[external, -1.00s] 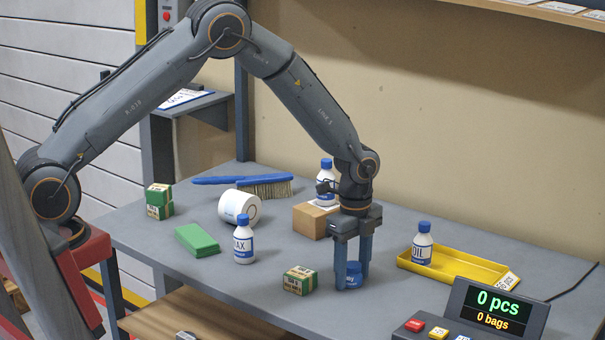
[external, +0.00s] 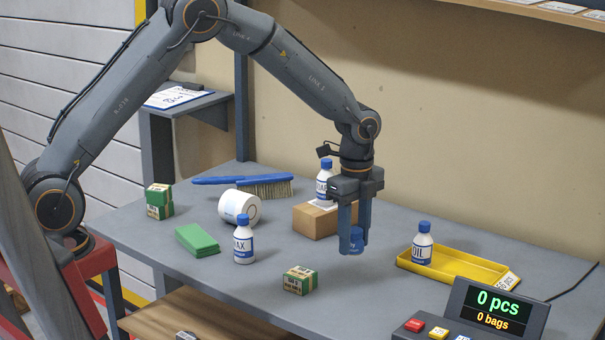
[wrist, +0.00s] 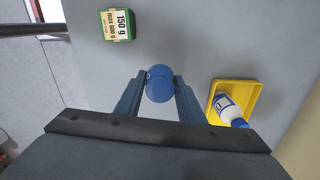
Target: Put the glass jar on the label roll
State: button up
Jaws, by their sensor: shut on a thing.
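My gripper (external: 354,240) is shut on a small jar with a blue lid (external: 356,236), the glass jar, and holds it above the table. In the wrist view the round blue lid of the jar (wrist: 159,84) shows between my two fingers (wrist: 158,92). The fingers hide part of the jar's sides. The label roll (external: 240,207) is a white roll lying on its side on the table, left of my gripper and apart from it.
A WAX bottle (external: 243,243), a green block (external: 198,240) and a green-and-cream box (external: 299,280) stand left of my gripper. A cardboard box (external: 316,221) with a bottle on it is close behind. A brush (external: 265,187) lies behind the roll. A yellow tray (external: 455,267) holds an OIL bottle (external: 421,246) at right.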

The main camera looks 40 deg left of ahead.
jog(key=shift+r, duration=0.8)
jog(key=shift+w+a+r, duration=0.2)
jog(key=shift+w+a, duration=0.05)
jog(key=shift+a, duration=0.15)
jog(key=w+a+r+b, duration=0.1)
jog(key=w+a+r, duration=0.2)
jog(key=a, duration=1)
jog(key=w+a+r, duration=0.2)
jog(key=a, duration=1.1)
jog(key=w+a+r+b, duration=0.1)
jog(key=w+a+r, duration=0.2)
jog(key=a, duration=1)
jog(key=p, duration=0.2)
send_over(240, 193)
notch_tip(240, 193, down, 5)
jog(key=shift+s+r, duration=0.1)
jog(key=shift+r, duration=0.05)
jog(key=shift+d+f+p, duration=0.1)
jog(key=shift+f+p, duration=0.2)
jog(key=shift+f, duration=2.15)
jog(key=shift+f, duration=0.15)
jog(key=o, duration=1.1)
